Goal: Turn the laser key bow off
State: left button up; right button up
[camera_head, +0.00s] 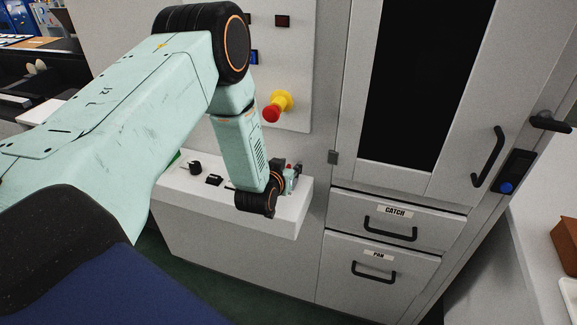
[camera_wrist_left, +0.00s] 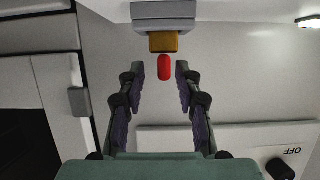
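The red key bow (camera_wrist_left: 164,67) stands upright in the left wrist view, in front of a brass-coloured lock (camera_wrist_left: 163,42) on a grey block (camera_wrist_left: 163,14). My left gripper (camera_wrist_left: 160,78) is open, with one fingertip on each side of the bow and a visible gap on both sides. In the head view my left gripper (camera_head: 288,180) is small, at the right end of the white console (camera_head: 225,215), partly hidden by my wrist. The bow cannot be made out clearly there. My right gripper is not in view.
Black knobs (camera_head: 195,167) stand on the console. An OFF label (camera_wrist_left: 295,151) shows upside down in the wrist view. A grey cabinet (camera_head: 375,180) with handles stands to the right.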

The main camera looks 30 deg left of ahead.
pick_arm(q)
jog(key=shift+w+a+f, duration=0.3)
jog(key=shift+w+f, duration=0.05)
jog(key=shift+f, duration=0.05)
jog(key=shift+c, duration=1)
jog(key=shift+w+a+f, duration=0.15)
jog(key=shift+a, duration=0.05)
jog(key=shift+c, duration=1.3)
jog(key=shift+s+d+r, duration=0.3)
jog(key=shift+d+r, duration=0.05)
jog(key=shift+d, duration=0.05)
grip_shut()
jog(key=shift+a, duration=0.1)
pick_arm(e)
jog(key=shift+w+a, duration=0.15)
pick_arm(q)
jog(key=shift+a, duration=0.1)
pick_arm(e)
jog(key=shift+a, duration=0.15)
